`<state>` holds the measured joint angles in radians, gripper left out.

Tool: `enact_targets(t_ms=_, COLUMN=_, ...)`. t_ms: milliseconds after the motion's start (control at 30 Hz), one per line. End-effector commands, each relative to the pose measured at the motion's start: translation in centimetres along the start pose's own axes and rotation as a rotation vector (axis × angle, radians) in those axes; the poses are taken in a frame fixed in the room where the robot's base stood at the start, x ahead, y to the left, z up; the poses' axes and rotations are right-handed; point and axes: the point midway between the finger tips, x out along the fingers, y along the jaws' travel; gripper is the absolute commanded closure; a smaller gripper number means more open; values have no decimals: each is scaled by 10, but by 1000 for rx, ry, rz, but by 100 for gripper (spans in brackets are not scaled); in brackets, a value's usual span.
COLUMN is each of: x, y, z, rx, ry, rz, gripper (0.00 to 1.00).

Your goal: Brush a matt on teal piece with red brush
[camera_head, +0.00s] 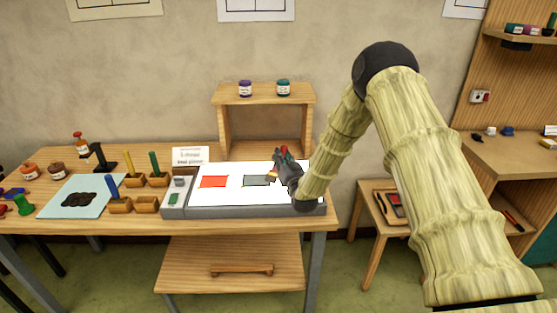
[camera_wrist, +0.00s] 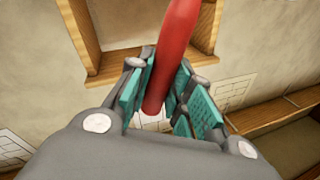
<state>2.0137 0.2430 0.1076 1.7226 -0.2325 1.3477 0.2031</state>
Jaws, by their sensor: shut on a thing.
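My gripper (camera_head: 284,171) is shut on the red brush, over the right part of the white lit panel. In the wrist view the red brush handle (camera_wrist: 177,45) stands between the teal pads of my gripper (camera_wrist: 163,92). In the head view a bit of the red brush (camera_head: 284,150) shows above the fingers, and its pale tip points down and left. The dark teal piece (camera_head: 254,181) lies flat on the white panel, just left of and below my gripper. I cannot tell whether the tip touches it.
A red piece (camera_head: 213,182) lies on the panel (camera_head: 230,206) to the left. Wooden holders with blue, yellow and green brushes (camera_head: 154,164) stand left of the panel. A blue mat (camera_head: 97,193) with a dark blot lies further left. A shelf box (camera_head: 263,94) holds two jars behind.

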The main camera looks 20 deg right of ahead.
Motion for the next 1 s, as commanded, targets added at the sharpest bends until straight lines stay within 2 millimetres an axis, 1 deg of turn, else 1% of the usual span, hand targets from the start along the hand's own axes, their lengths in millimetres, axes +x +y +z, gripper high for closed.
enact_targets(t_ms=33, x=3, y=-7, z=-10, rx=1, ry=3, rz=-5, gripper=100)
enact_targets(t_ms=100, x=5, y=-15, z=-26, rx=2, ry=5, rz=-7, gripper=100)
enact_targets(t_ms=167, x=5, y=-17, z=-28, rx=2, ry=1, rz=-8, gripper=100)
enact_targets(t_ms=700, x=14, y=-44, z=-69, rx=3, ry=-3, rz=-20, gripper=100)
enact_targets(t_ms=1000, x=14, y=-47, z=-72, rx=3, ry=-5, rz=-21, gripper=100)
